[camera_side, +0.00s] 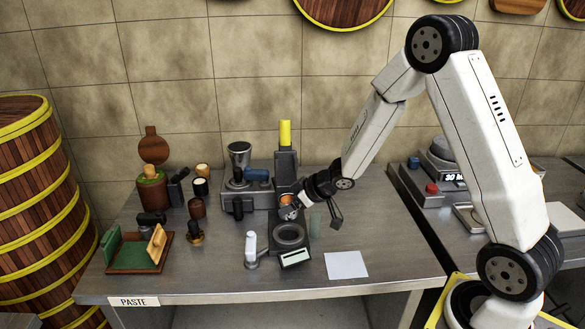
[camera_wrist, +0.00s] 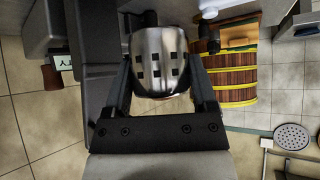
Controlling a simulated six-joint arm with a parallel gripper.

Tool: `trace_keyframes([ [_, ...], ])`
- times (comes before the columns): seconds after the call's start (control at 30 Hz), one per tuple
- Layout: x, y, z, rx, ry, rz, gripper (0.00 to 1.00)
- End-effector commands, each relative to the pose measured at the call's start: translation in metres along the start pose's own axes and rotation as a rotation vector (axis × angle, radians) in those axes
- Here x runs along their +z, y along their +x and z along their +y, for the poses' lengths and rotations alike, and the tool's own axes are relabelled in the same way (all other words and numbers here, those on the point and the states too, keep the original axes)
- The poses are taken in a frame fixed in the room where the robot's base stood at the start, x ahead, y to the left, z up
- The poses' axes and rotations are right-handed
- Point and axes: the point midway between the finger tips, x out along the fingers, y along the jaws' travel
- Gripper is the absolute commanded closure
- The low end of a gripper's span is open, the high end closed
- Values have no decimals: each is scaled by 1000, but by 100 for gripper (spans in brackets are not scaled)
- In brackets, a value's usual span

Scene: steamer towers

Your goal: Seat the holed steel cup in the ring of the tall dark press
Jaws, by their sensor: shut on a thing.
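The holed steel cup (camera_wrist: 158,62) fills the middle of the wrist view, with rows of dark square holes in its wall. My gripper (camera_wrist: 160,75) is shut on it, one finger at each side. In the side view my gripper (camera_side: 290,206) holds the cup (camera_side: 288,213) in front of the tall dark press (camera_side: 285,165), which has a yellow top. A dark ring (camera_side: 290,234) shows just below and in front of the cup in the side view. The cup appears above the ring and apart from it; the exact gap cannot be told.
A small white-handled tool (camera_side: 251,249) stands left of the ring. A grinder-like machine (camera_side: 239,180) is left of the press. A green-floored tray (camera_side: 135,258) and several small tools stand farther left. A white sheet (camera_side: 346,264) lies on the right, with bare counter around it.

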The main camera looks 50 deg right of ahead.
Motion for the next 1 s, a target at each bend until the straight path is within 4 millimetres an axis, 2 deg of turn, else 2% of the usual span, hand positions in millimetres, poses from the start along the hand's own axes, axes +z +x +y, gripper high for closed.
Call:
trace_keyframes([
  [0.37,14,14,0,-1,-1,1,100],
  [1.0,15,15,0,1,-1,2,100],
])
